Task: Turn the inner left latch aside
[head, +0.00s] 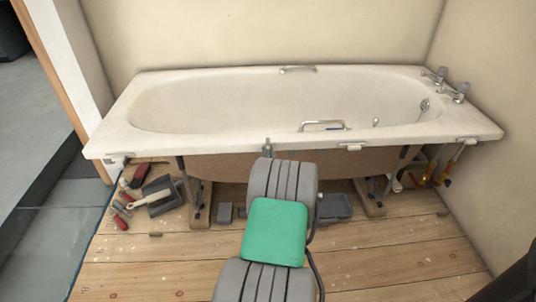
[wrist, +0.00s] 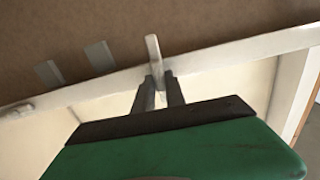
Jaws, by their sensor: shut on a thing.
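The inner left latch (wrist: 153,48) is a small pale bar at the pale rim strip in the wrist view. It stands crosswise to the strip, with one end reaching over the brown board. My gripper (wrist: 160,84) is shut on it, with the two dark fingers on either side of its lower end. In the head view my gripper (head: 267,146) is at the front rim of the white bathtub (head: 220,146), left of its middle. My arm hides part of the space below, and the latch is hard to tell from the fingers there.
Other white latches sit under the front rim, at right of middle (head: 350,147), far right (head: 465,141) and far left (head: 118,160). A dustpan (head: 162,196) and red-handled tools (head: 121,220) lie at left. A grey tray (head: 335,207) lies under the tub. The front floorboards are mostly clear.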

